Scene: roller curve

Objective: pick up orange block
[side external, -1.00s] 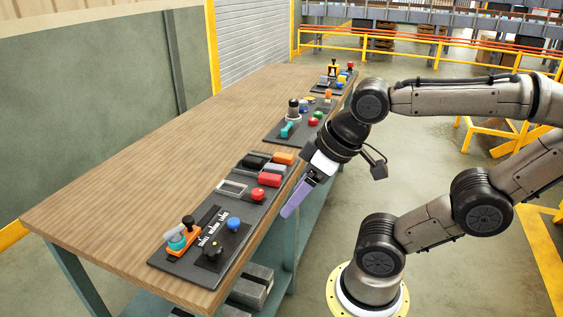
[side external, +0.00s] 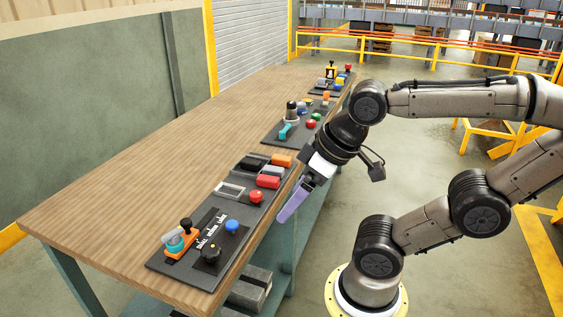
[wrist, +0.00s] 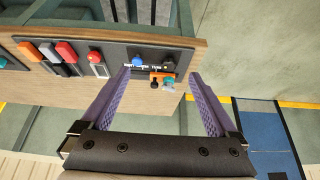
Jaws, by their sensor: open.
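In the wrist view the orange block (wrist: 28,50) is at the far left, outside the fingers. My gripper (side external: 284,216) hangs tilted down beyond the bench edge, to the right of the panels and apart from the block. In the wrist view my gripper (wrist: 159,74) has its two purple fingers spread, with nothing held. The near panel's orange lever unit shows beyond and between the fingertips.
The near panel has a blue button (side external: 232,226), a black knob (side external: 211,253) and the lever unit (side external: 181,243). The wooden bench top (side external: 150,170) is clear to the left.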

